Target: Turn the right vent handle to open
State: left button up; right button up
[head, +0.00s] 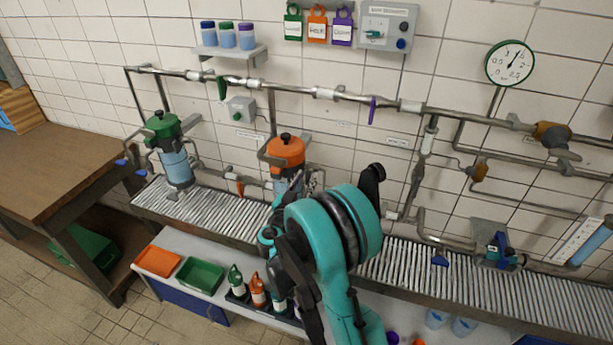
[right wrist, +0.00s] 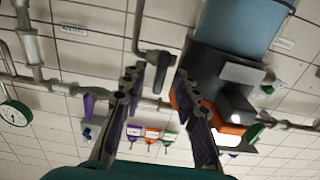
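The orange-lidded vessel (head: 285,150) with a blue body stands on the grated shelf, and it also shows upside down in the right wrist view (right wrist: 238,25). In that view a dark handle (right wrist: 160,72) on a thin bent pipe beside this vessel lies between my right gripper's fingertips (right wrist: 157,80). The fingers are apart, and no clear contact shows. In the head view my right gripper (head: 313,180) is at the right side of the orange vessel, partly hidden by my arm, and the handle cannot be made out there. My left gripper is out of view.
A green-lidded vessel (head: 163,125) stands to the left. A wall pipe carries a green handle (head: 221,88) and a purple handle (head: 373,110). A gauge (head: 510,63) hangs at upper right. Trays and bottles sit on the lower bench.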

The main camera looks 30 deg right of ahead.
jog(key=shift+x, duration=1)
grip_shut()
